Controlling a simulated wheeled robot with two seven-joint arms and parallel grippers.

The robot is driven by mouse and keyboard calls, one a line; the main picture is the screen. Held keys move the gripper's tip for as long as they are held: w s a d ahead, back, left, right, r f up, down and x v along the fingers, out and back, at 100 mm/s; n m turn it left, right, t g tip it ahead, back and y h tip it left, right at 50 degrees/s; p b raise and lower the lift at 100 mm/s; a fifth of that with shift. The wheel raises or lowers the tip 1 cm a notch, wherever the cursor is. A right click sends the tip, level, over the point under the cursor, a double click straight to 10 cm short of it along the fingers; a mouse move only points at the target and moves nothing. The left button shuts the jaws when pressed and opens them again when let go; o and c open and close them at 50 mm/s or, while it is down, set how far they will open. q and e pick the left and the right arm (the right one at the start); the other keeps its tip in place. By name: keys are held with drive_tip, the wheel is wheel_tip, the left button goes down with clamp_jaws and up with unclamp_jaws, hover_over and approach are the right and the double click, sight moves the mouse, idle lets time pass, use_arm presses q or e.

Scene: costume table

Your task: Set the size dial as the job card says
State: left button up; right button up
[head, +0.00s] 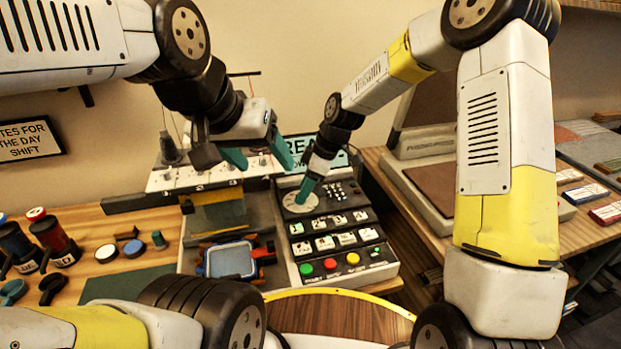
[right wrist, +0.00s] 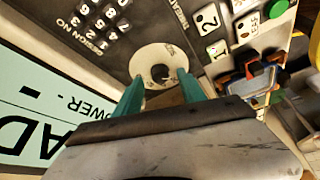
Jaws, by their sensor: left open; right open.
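The size dial (head: 300,202) is a pale round plate on the dark control panel (head: 322,219). In the right wrist view the dial (right wrist: 151,59) shows a dark knob (right wrist: 160,72) at its centre. My right gripper (head: 307,188) is over the dial in the head view. In the right wrist view its two green fingers (right wrist: 160,88) are apart, one on each side of the knob's line; I cannot tell whether they touch it. My left gripper (head: 258,154) is open and empty, above and left of the panel. I cannot make out a job card or the dial's marks.
Picture buttons and red, green and yellow buttons (head: 331,264) fill the panel's front. A blue-framed hoop (head: 230,260) lies left of it. Thread spools (head: 50,232) stand at the far left. A sign (head: 318,157) stands behind the panel. A brown-topped press (head: 430,185) is at right.

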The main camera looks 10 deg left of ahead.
drive_tip(key=shift+a+f, duration=0.2)
drive_tip(key=shift+f, duration=0.35)
drive_tip(key=shift+c, duration=0.2)
clamp_jaws()
drive_tip(key=shift+r+m, duration=0.1)
drive_tip(key=shift+m, duration=0.2)
drive_tip(key=m, duration=0.1)
drive_tip(key=m+t, duration=0.1)
drive_tip(key=m, duration=0.1)
drive_tip(key=m+t, duration=0.1)
drive_tip(key=shift+s+a+m+h, duration=0.1)
drive_tip(key=shift+s+m+h, duration=0.15)
drive_tip(key=shift+m+h, duration=0.05)
drive_tip(key=m+t, duration=0.1)
drive_tip(key=m, duration=0.1)
drive_tip(key=m+h, duration=0.1)
drive_tip(key=m, duration=0.2)
drive_tip(key=shift+s+a+m+t, duration=0.1)
drive_tip(key=shift+m+t, duration=0.2)
drive_tip(key=shift+t, duration=0.1)
